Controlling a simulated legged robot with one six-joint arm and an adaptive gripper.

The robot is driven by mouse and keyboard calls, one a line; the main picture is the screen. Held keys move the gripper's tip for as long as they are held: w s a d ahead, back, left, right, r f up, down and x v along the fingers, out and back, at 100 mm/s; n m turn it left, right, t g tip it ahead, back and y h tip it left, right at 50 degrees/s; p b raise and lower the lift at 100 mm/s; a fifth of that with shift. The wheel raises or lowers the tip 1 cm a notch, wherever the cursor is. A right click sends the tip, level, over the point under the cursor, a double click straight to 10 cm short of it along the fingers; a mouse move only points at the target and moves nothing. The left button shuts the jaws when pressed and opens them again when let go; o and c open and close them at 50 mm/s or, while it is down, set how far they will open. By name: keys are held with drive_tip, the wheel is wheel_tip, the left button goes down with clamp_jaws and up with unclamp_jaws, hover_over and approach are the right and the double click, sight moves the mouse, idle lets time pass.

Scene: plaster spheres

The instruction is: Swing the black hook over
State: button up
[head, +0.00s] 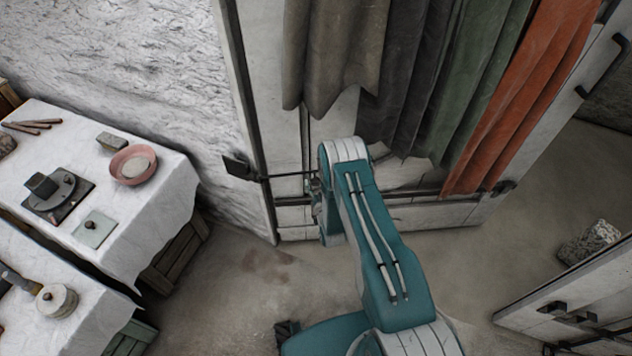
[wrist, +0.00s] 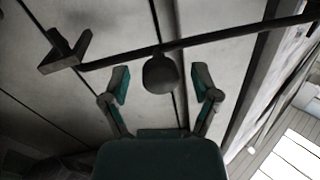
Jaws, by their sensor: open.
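The black hook (wrist: 215,40) is a long dark bar running across the pale panels in the wrist view. A rounded dark knob (wrist: 160,74) hangs from its middle. The bar's left end meets a dark angled bracket (wrist: 65,50); I cannot tell whether it sits in it. My gripper (wrist: 161,70) is open, with one finger on each side of the knob and a visible gap at both. In the head view the bar (head: 288,176) runs from a black plate (head: 238,166) to behind my arm, which hides the gripper's fingers.
Grey, green and orange cloths (head: 525,95) hang over the pale door above the bar. Another black fitting (head: 503,187) is at the door's right. A white-covered table (head: 165,180) with a pink bowl (head: 133,165) stands left. A stone block (head: 588,243) lies right. Floor between is clear.

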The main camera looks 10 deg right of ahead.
drive_tip(key=shift+w, duration=0.3)
clamp_jaws()
drive_tip(key=shift+r, duration=0.1)
